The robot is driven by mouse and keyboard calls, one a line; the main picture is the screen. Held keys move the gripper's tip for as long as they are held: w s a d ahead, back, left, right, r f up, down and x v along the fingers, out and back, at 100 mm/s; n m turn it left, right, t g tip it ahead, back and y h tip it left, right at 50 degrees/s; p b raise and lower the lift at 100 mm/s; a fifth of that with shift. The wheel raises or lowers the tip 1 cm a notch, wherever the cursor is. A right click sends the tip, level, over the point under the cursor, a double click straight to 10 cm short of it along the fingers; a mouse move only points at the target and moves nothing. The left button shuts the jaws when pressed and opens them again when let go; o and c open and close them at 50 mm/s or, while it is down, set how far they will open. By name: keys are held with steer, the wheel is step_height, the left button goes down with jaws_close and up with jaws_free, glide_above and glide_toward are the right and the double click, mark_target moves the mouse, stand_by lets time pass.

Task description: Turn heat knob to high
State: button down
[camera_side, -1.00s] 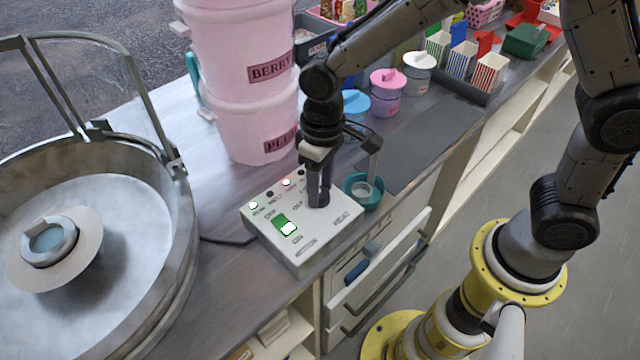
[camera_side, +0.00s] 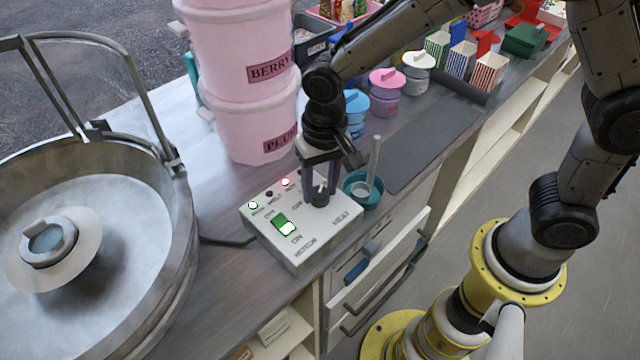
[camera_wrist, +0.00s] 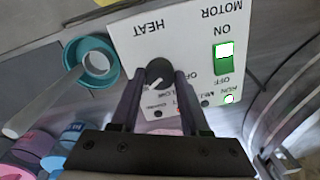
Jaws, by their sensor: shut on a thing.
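The white control box (camera_side: 318,238) sits on the counter, with a HEAT side and a MOTION or MOTOR side. The heat knob (camera_wrist: 159,73) is round and dark with a short pale pointer line, seen in the wrist view between my fingertips. My gripper (camera_side: 319,203) points down at the box and is shut on the knob, one finger on each side (camera_wrist: 158,80). In the side view my fingers mostly hide the knob. Labels around it are partly covered, so I cannot tell exactly which mark the pointer meets.
A green rocker switch (camera_side: 284,225) with a white end is on the box, near lit indicator lamps. A teal bowl (camera_side: 363,203) with a tool in it stands close to the right. Pink tubs (camera_side: 240,130) stand behind; a big metal pan (camera_side: 170,270) is at left.

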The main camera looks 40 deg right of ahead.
mark_target(323, 190)
steer(key=shift+r, duration=0.1)
stand_by(0.3)
steer(key=shift+c, duration=1.9)
jaws_free()
step_height(323, 190, up, 14)
steer(key=shift+s+d, duration=0.15)
steer(key=shift+d, duration=0.15)
